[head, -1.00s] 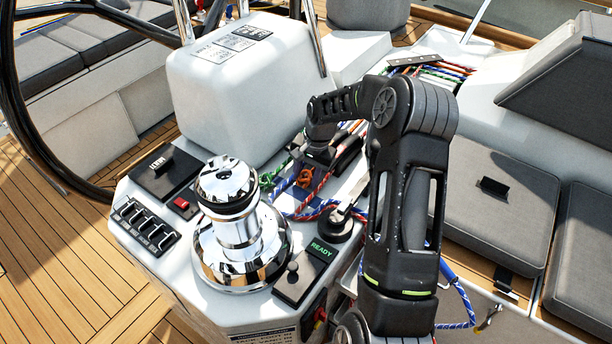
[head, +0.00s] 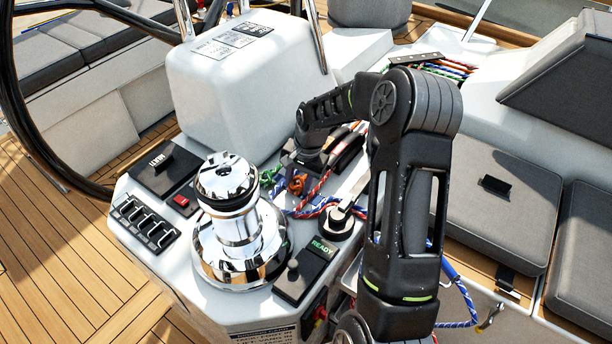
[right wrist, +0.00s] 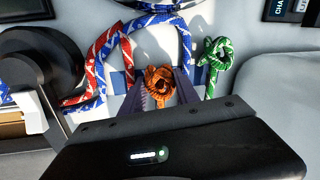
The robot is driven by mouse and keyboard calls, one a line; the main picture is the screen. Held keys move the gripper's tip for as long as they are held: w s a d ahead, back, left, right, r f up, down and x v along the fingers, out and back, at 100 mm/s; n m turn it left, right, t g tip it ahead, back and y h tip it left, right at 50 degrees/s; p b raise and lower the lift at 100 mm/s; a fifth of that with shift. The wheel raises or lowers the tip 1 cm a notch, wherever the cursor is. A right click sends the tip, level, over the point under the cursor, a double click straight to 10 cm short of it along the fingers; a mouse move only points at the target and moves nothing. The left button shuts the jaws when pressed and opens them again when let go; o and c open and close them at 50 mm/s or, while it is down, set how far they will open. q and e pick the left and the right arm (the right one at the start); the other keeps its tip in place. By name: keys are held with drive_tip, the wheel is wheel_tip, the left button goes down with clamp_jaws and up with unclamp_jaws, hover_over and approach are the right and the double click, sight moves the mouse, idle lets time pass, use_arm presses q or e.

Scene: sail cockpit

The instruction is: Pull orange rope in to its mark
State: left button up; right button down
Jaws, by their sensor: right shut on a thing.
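The orange rope (head: 297,184) shows in the head view as a knotted bundle just behind the chrome winch (head: 238,225). In the right wrist view the orange rope (right wrist: 161,86) is a knot held between the two fingers of my right gripper (right wrist: 163,98). The gripper is shut on it, over the white console. In the head view my right gripper (head: 298,172) is partly hidden by its own arm. The mark on the orange rope cannot be made out in either view. My left gripper is not in view.
A red rope (right wrist: 100,60), a blue rope (right wrist: 150,22) and a knotted green rope (right wrist: 218,58) lie close around my fingers. A READY panel (head: 305,270), a switch row (head: 145,222) and a black steering wheel (head: 20,100) stand nearby. Clutch levers (head: 346,150) are behind.

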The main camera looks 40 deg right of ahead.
sight(288, 200)
drive_tip(key=a, duration=0.1)
drive_tip(key=s+a, duration=0.1)
drive_tip(key=a, duration=0.1)
drive_tip(key=shift+a, duration=0.25)
drive_tip(key=c, duration=0.9)
unclamp_jaws()
drive_tip(key=shift+d, duration=0.1)
drive_tip(key=shift+d+r, duration=0.1)
drive_tip(key=shift+r, duration=0.5)
wheel_tip(288, 200, up, 6)
drive_tip(key=s, duration=0.1)
drive_tip(key=shift+s+d+r, duration=0.15)
drive_tip(key=shift+d+r, duration=0.05)
drive_tip(key=shift+r, duration=0.05)
